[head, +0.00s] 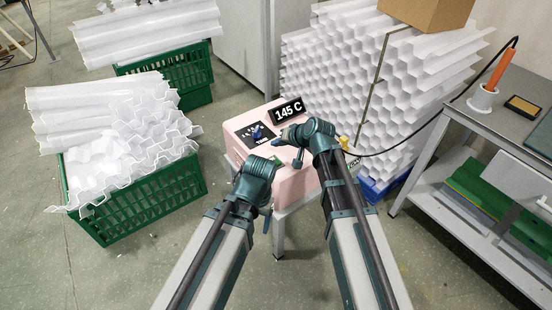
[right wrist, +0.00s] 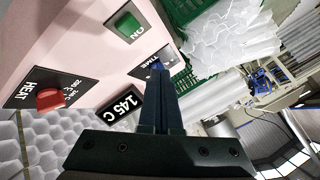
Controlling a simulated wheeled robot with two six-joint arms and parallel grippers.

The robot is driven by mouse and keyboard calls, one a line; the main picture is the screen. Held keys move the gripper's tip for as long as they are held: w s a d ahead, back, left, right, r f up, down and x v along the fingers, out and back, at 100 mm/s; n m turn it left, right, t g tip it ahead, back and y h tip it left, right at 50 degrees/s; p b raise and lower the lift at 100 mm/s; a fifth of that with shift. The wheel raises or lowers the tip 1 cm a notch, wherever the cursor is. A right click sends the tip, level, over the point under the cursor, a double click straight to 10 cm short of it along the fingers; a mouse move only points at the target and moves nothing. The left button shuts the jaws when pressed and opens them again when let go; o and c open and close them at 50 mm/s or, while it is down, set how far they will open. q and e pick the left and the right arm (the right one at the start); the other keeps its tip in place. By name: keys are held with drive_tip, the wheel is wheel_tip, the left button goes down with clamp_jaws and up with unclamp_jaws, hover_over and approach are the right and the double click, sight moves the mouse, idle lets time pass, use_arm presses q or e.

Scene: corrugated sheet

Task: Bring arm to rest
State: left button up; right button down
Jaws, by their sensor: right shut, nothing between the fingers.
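A pale pink machine (head: 295,186) stands in the middle, with a 145 C display (head: 287,110) and a black dial plate with a blue knob (head: 257,131). My right gripper (head: 280,142) is over the machine's top, to the right of that knob. In the right wrist view its fingers (right wrist: 158,85) are together and empty, and their tips overlap the blue TIME knob (right wrist: 157,66); I cannot tell if they touch. That view also shows a red HEAT knob (right wrist: 48,98) and a lit green ON switch (right wrist: 128,25). My left gripper (head: 267,221) hangs by the machine's near left side; its fingers are mostly hidden.
Green crates (head: 150,208) with white corrugated sheets (head: 110,125) stand at the left. A tall honeycomb stack (head: 345,85) rises behind the machine. A grey workbench (head: 485,118) with a lower shelf is at the right. A black cable (head: 425,128) runs from it towards the machine.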

idle(0.3)
drive_tip(key=s+d+f+n+g+h, duration=0.2)
drive_tip(key=s+f+g+h, duration=0.1)
drive_tip(key=s, duration=0.9)
drive_tip(key=s+d+f+n+g+h, duration=0.2)
drive_tip(key=s+d+f+g+h, duration=0.15)
drive_tip(key=s, duration=0.95)
wheel_tip(320, 180, up, 19)
drive_tip(key=p, duration=1.8)
drive_tip(key=shift+s+f+h+p, duration=0.2)
drive_tip(key=shift+s+h+p, duration=0.15)
drive_tip(key=shift+h, duration=0.1)
